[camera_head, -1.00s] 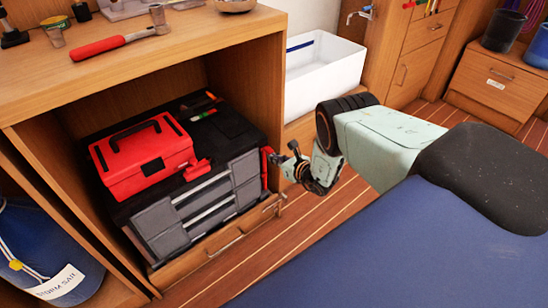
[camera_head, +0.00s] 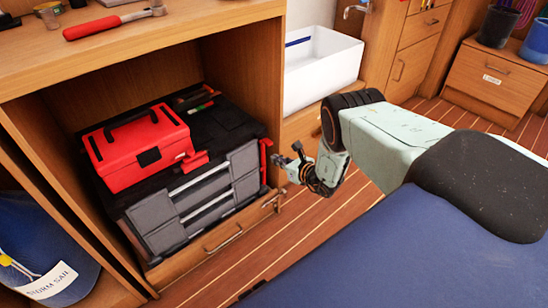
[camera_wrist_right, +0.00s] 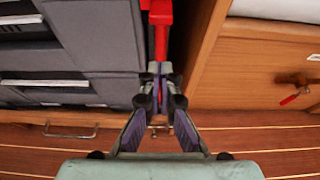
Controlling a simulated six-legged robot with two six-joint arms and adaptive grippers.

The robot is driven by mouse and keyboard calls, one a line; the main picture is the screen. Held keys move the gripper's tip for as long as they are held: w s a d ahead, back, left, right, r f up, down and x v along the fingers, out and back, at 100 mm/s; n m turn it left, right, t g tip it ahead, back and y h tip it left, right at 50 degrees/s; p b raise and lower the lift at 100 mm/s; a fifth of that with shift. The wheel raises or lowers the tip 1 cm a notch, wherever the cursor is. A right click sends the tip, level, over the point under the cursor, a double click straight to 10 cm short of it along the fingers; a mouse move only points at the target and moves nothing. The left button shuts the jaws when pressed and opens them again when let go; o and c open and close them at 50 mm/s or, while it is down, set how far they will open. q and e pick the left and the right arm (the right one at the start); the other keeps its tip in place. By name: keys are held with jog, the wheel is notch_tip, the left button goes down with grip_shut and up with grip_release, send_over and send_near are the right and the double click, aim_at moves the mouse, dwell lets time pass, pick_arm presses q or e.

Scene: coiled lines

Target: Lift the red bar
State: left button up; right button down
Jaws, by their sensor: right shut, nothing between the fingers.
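A narrow red bar (camera_head: 265,157) stands upright at the right end of the grey-and-black toolbox (camera_head: 222,185), inside the wooden cabinet. In the right wrist view the red bar (camera_wrist_right: 161,32) runs down from the top edge, just beyond my fingertips. My right gripper (camera_head: 281,161) is just right of the bar in the head view. In the wrist view my right gripper (camera_wrist_right: 160,72) is shut with nothing held, its tips in line with the bar's lower end. Whether the tips touch the bar, I cannot tell. My left gripper is not in view.
A red case (camera_head: 137,150) sits on the toolbox, with a red latch (camera_head: 194,160) at the toolbox's front edge. The cabinet's side wall (camera_wrist_right: 205,45) is close on the right of my fingers. A white bin (camera_head: 322,75) stands behind. Open floor lies in front.

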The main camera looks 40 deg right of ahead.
jog(key=p+v, duration=0.3)
jog(key=v, duration=0.4)
jog(key=shift+s, duration=0.4)
jog(key=shift+r, duration=0.1)
